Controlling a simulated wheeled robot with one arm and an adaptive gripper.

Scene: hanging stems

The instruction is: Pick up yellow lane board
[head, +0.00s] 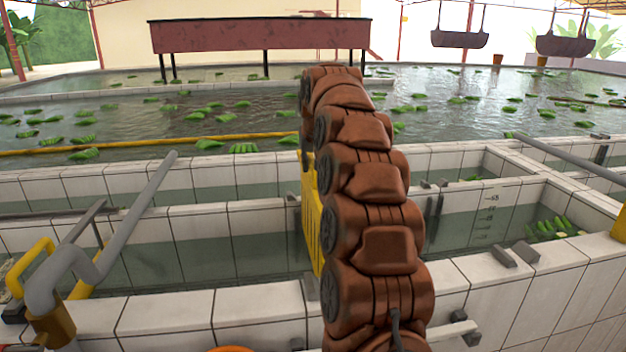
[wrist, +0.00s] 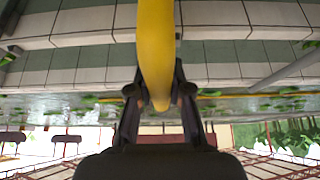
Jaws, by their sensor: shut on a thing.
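The yellow lane board (head: 313,228) shows in the head view as a slatted yellow panel, partly hidden behind my brown segmented arm. It hangs upright at the tiled wall between the channels. In the wrist view the yellow board (wrist: 156,45) is seen nearly edge-on, running from the top of the picture down between my fingers. My gripper (wrist: 160,98) is shut on its end. In the head view my arm hides most of the gripper. I cannot tell whether the board's lower end still touches the wall or its slot.
White-tiled channel walls (head: 247,311) with water between them surround the board. A grey pipe (head: 120,225) rises at the left. A yellow boom (head: 150,143) crosses the pool behind, among floating green bunches. Grey brackets (head: 515,254) stand on the right wall. A red trough (head: 260,36) stands at the back.

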